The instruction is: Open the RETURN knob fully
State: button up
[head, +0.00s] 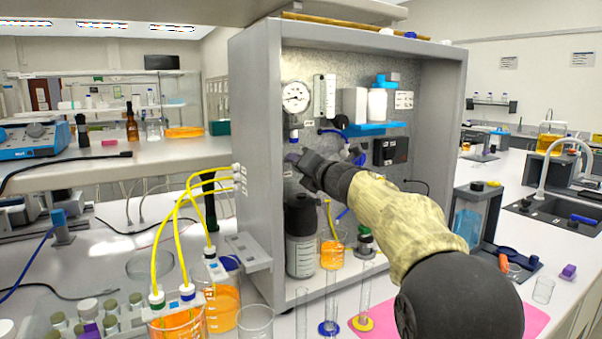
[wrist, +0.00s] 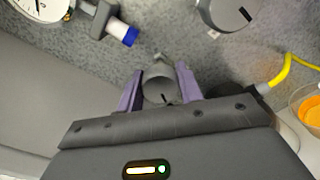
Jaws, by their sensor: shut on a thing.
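A round grey knob (wrist: 160,88) with a short dark mark sits between the two purple fingers of my gripper (wrist: 158,90) in the wrist view. The fingers are shut on it, one on each side. No label can be read on it, so I cannot confirm the word RETURN. In the head view, my gripper (head: 301,165) is at the left part of the rig's back panel, below the gauge, and hides the knob. A second grey disc (wrist: 228,12) with a black mark shows at the top of the wrist view, apart from my gripper.
A pressure gauge (head: 296,97) and a blue-ended fitting (wrist: 125,35) are close to my gripper. The grey cabinet's left wall (head: 258,160) stands beside it. A dark bottle (head: 300,240) and orange-filled beaker (head: 332,250) stand below. Yellow tubes (head: 180,205) run outside at left.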

jog(key=n+b, duration=0.1)
jog(key=n, duration=0.1)
jog(key=n+b, duration=0.1)
jog(key=n, duration=0.1)
jog(key=shift+f, duration=0.35)
jog(key=shift+n+b, duration=0.65)
jog(key=shift+n, duration=0.65)
jog(key=o, duration=1)
jog(key=shift+r, duration=0.15)
jog(key=shift+s+r, duration=0.1)
jog(key=b+v, duration=0.2)
jog(key=v, duration=1.5)
jog(key=shift+b, duration=0.4)
